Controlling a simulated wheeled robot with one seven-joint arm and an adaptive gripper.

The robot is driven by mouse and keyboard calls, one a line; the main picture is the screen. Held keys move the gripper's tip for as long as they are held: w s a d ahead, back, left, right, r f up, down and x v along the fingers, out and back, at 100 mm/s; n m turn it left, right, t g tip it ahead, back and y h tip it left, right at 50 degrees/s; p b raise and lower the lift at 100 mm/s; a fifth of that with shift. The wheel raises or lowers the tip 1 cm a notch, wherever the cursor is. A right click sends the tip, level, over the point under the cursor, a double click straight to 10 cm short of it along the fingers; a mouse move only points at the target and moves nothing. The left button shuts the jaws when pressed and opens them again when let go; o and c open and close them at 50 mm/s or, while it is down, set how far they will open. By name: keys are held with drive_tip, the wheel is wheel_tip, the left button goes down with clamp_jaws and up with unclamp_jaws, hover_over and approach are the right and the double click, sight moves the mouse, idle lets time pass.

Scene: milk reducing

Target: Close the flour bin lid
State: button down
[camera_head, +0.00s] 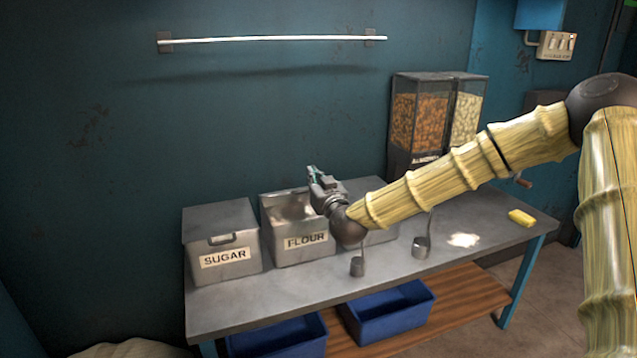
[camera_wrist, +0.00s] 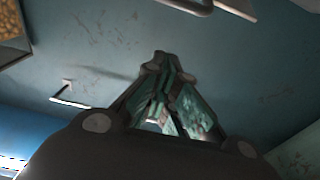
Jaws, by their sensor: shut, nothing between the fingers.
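The metal flour bin (camera_head: 306,254), labelled FLOUR, stands on the table between two other bins. Its top is open and pale flour shows inside. A grey panel stands up along its back edge; I cannot tell whether this is the raised lid or the bin's wall. My gripper (camera_head: 311,171) is above the right side of the flour bin with its fingers pointing up, covering part of the bin's right edge. In the wrist view my gripper (camera_wrist: 162,62) has its fingers shut together, empty, against the wall; no bin shows there.
A closed sugar bin (camera_head: 224,260) stands at left. A third bin (camera_head: 383,236) is partly behind my arm. Two scoops (camera_head: 357,267) (camera_head: 420,248) stand in front. A dispenser (camera_head: 437,118) is behind, a yellow sponge (camera_head: 521,217) at right. A rail (camera_head: 270,39) is on the wall.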

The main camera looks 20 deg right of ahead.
drive_tip(key=shift+w+a+f+p, duration=0.1)
drive_tip(key=shift+w+f+p, duration=0.2)
drive_tip(key=shift+w+f, duration=0.65)
drive_tip(key=shift+w+f+p, duration=0.25)
drive_tip(key=shift+w+f, duration=0.5)
drive_tip(key=shift+w, duration=0.35)
